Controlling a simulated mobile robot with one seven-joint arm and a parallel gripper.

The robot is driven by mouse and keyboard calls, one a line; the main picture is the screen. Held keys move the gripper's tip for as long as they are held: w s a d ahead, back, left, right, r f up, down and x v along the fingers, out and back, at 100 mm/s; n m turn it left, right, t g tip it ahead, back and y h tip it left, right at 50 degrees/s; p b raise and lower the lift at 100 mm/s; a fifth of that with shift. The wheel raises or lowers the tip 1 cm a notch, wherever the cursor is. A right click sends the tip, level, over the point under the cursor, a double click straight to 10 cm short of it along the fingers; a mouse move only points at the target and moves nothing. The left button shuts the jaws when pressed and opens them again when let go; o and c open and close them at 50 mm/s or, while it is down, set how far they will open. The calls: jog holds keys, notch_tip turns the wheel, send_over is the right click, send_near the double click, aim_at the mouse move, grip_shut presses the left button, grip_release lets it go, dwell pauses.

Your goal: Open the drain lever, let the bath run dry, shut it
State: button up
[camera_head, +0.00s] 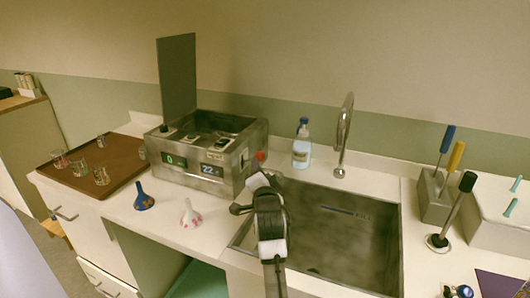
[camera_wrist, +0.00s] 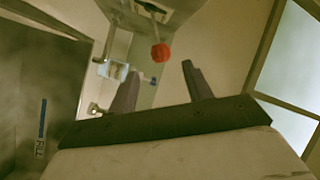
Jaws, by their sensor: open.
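The metal bath (camera_head: 196,177) stands on the counter left of the sink, its lid (camera_head: 177,78) raised. Its front displays read 0 and 22. The red knob (camera_head: 260,156) of the drain lever is at the bath's right side. In the wrist view the red knob (camera_wrist: 161,53) hangs on a thin dark rod, just beyond my fingertips. My gripper (camera_wrist: 157,72) is open and empty, apart from the knob. In the head view my gripper (camera_head: 258,181) is just below the knob, near the sink's left edge. The water level inside the bath cannot be told.
The sink (camera_head: 332,232) lies right of the bath, with a tap (camera_head: 343,140) and a soap bottle (camera_head: 301,145) behind it. A brown tray (camera_head: 120,176) with glasses is left; a tool block (camera_head: 436,198) is right.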

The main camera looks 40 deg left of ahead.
aim_at(259, 154)
jog(key=p+x, duration=0.3)
jog(key=x, duration=0.7)
jog(key=shift+w+a, duration=0.25)
jog(key=shift+w, duration=0.1)
jog(key=shift+c, duration=0.3)
grip_shut()
